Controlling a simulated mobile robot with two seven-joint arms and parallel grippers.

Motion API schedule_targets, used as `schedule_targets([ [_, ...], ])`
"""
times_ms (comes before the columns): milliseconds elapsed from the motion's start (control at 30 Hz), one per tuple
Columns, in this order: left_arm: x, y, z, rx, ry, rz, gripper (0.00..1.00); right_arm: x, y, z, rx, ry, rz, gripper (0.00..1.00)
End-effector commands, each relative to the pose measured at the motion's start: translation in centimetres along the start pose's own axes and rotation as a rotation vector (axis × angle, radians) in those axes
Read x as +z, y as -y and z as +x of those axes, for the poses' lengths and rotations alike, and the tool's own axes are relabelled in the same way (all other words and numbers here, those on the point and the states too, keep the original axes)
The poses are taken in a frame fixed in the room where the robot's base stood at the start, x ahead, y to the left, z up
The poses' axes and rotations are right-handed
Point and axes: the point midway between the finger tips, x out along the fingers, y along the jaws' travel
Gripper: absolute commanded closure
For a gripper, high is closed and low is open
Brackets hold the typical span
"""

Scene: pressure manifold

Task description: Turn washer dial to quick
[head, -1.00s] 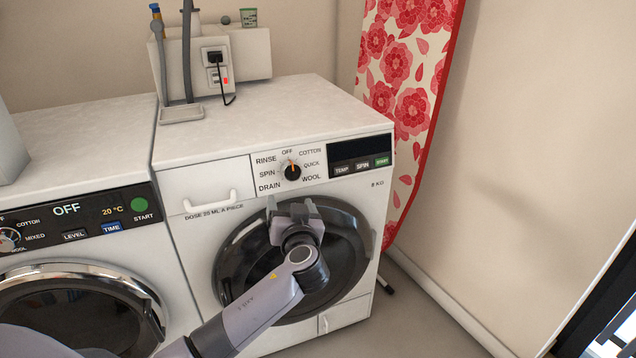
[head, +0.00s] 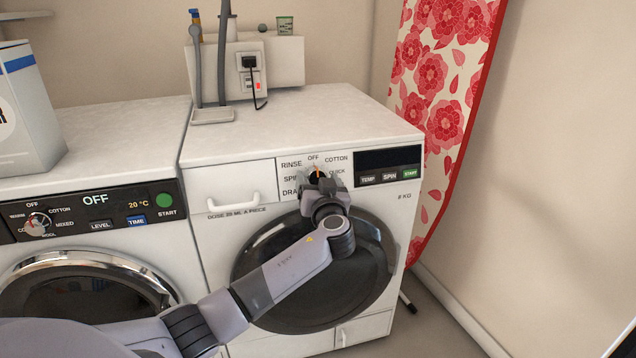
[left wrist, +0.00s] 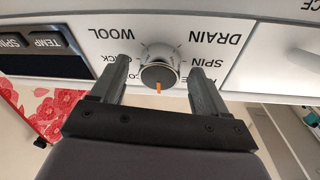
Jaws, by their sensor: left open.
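The washer (head: 225,260) on the right has a dark round dial (head: 317,173) on its white panel. Its orange pointer points up at OFF. The QUICK label (head: 337,171) is just right of the dial; my gripper partly covers the lower labels, including WOOL. My left gripper (head: 320,184) is in front of the dial. In the left wrist view, which is upside down, the open fingers stand on either side of the dial (left wrist: 158,72), with visible gaps. The orange mark there points down. My right gripper is not in view.
A second machine (head: 110,238) with its own dial (head: 38,222) stands to the left, with a box (head: 30,110) on top. The washer's drawer handle (head: 230,200) is left of the dial. A floral ironing board (head: 440,110) leans at the right.

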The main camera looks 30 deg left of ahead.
Motion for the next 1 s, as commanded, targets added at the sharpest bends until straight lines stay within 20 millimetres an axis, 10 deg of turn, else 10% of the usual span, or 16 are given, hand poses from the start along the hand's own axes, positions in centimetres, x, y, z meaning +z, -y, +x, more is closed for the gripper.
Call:
schedule_targets([
  [300,-0.01,0.01,0.22,0.000,0.000,-0.001,0.29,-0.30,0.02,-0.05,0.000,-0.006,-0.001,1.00],
  [467,0.00,0.01,0.20,0.000,0.000,0.000,0.81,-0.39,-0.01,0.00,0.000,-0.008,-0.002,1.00],
  [1000,-0.15,0.15,0.18,0.034,0.009,0.127,0.81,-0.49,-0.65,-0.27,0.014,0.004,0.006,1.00],
])
